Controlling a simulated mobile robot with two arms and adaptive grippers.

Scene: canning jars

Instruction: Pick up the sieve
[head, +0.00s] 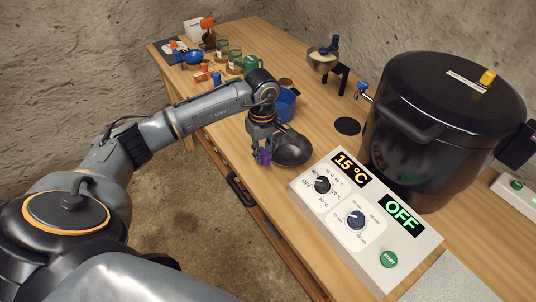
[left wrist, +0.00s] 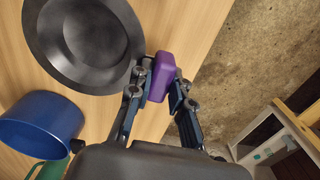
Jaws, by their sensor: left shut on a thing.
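The sieve (head: 292,151) appears to be the dark, round, shallow bowl with a purple grip, near the table's left edge. In the left wrist view its dark round body (left wrist: 84,40) is at upper left. My left gripper (head: 262,157) points down at the table's edge and is shut on the purple grip (left wrist: 160,77), which sits between its fingers. The mesh cannot be made out, and the join between grip and bowl is partly hidden by a finger. It cannot be told whether the bowl touches the table. My right gripper is not in view.
A blue pot (head: 286,104) stands just behind the sieve. A control box (head: 365,222) reading 15 °C and OFF is at front right, beside a large black cooker (head: 440,130). A flat black disc (head: 347,126) lies between. Jars and a blue-handled bowl (head: 322,60) stand farther back.

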